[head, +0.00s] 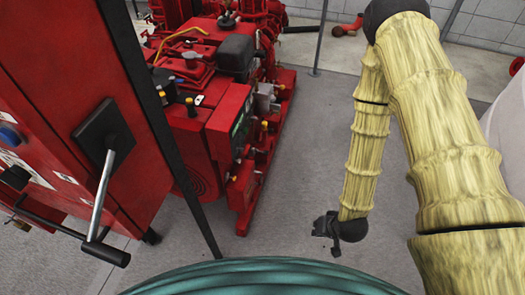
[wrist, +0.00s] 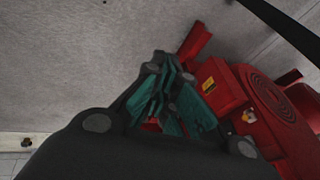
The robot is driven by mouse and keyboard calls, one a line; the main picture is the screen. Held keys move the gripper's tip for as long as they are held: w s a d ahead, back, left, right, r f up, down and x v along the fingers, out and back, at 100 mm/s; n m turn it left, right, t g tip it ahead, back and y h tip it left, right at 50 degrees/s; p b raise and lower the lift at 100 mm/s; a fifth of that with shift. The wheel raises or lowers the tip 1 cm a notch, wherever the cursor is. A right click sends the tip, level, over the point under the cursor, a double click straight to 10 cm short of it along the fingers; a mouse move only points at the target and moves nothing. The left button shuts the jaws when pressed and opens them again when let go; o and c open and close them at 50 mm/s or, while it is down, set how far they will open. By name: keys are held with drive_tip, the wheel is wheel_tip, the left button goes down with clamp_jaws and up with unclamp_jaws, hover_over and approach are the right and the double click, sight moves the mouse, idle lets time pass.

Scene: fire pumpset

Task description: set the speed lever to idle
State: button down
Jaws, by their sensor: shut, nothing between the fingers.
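The red engine pumpset (head: 210,130) stands left of centre in the head view. Small yellow-topped parts (head: 190,104) show on it, but I cannot tell which part is the speed lever. My gripper (head: 328,234) hangs low over the grey floor, right of the engine and apart from it. In the wrist view my gripper (wrist: 171,78) shows dark fingers with teal pads, closed together with nothing held. Part of the red machine (wrist: 270,110) lies behind and to the right of the fingers there.
A red cabinet (head: 60,90) stands near on the left, with a long metal handle (head: 103,195) sticking out. A thin dark post (head: 320,38) stands behind the engine. The grey floor (head: 290,190) between engine and arm is clear. A pale rounded object (head: 508,125) is at the right edge.

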drive_tip(key=w+a+f+m+t+y+b, duration=0.1)
drive_tip(key=w+a+t+y+b, duration=0.15)
drive_tip(key=w+b, duration=0.5)
drive_tip(key=w+a+f+m+t+y+b, duration=0.1)
drive_tip(key=w+f+m+t+y+b, duration=0.2)
drive_tip(key=w, duration=0.8)
drive_tip(key=w+a+r+t+y+b, duration=0.1)
drive_tip(key=w+a+r+y+b, duration=0.1)
drive_tip(key=w+r+y+b, duration=0.35)
drive_tip(key=w+a+r+y+b, duration=0.25)
drive_tip(key=w+b, duration=0.45)
drive_tip(key=b, duration=0.4)
drive_tip(key=w+a+b, duration=0.3)
drive_tip(key=a+b, duration=0.3)
drive_tip(key=a, duration=0.4)
drive_tip(key=shift+w+a+r+n+h, duration=0.25)
drive_tip(key=shift+w+r+n+h, duration=0.1)
drive_tip(key=shift+w+h, duration=0.1)
drive_tip(key=shift+s+r, duration=0.1)
drive_tip(key=shift+s, duration=0.1)
drive_tip(key=p, duration=0.1)
drive_tip(key=s+a+p, duration=0.1)
drive_tip(key=shift+s+f+p, duration=0.2)
drive_tip(key=shift+f+p, duration=0.1)
drive_tip(key=shift+p, duration=0.05)
